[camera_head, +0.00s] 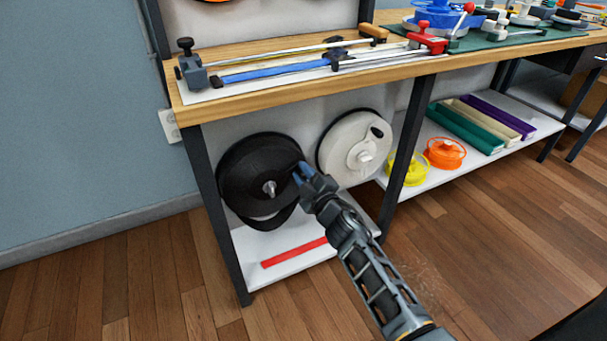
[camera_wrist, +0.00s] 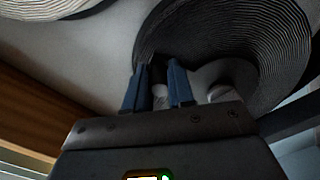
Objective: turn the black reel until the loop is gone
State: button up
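The black reel (camera_head: 240,175) hangs under the bench at the left, with a pale hub (camera_head: 269,188) at its middle. A black loop (camera_head: 272,219) of strap sags below its lower rim. In the wrist view the ribbed strap of the reel (camera_wrist: 270,30) fills the upper right. My gripper (camera_head: 299,170) is at the right side of the black reel. In the wrist view the two blue fingers of my gripper (camera_wrist: 158,82) stand a little apart. Something dark lies between them, perhaps the reel's handle. I cannot tell whether they press on it.
A white reel (camera_head: 340,150) with a dark knob (camera_head: 377,132) hangs close on the right. A red strip (camera_head: 294,253) lies on the shelf below. A bench leg (camera_head: 215,205) stands at the left. Yellow (camera_head: 411,173) and orange (camera_head: 445,153) spools sit on the shelf to the right.

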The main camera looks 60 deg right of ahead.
aim_at(292, 195)
grip_shut()
jog(key=shift+f, duration=0.1)
jog(key=shift+w+a+f+m+b, duration=0.2)
jog(key=shift+f+m+b, duration=0.35)
jog(key=shift+f+m, duration=1.35)
jog(key=shift+w+a+f+m+b, duration=0.15)
jog(key=shift+a+f+m+b, duration=0.3)
jog(key=shift+f+m, duration=1.4)
jog(key=shift+w+a+f+m+b, duration=0.15)
jog(key=shift+f+m+b, duration=0.7)
jog(key=shift+m, duration=1.8)
jog(key=shift+f, duration=0.25)
jog(key=o, duration=0.5)
grip_release()
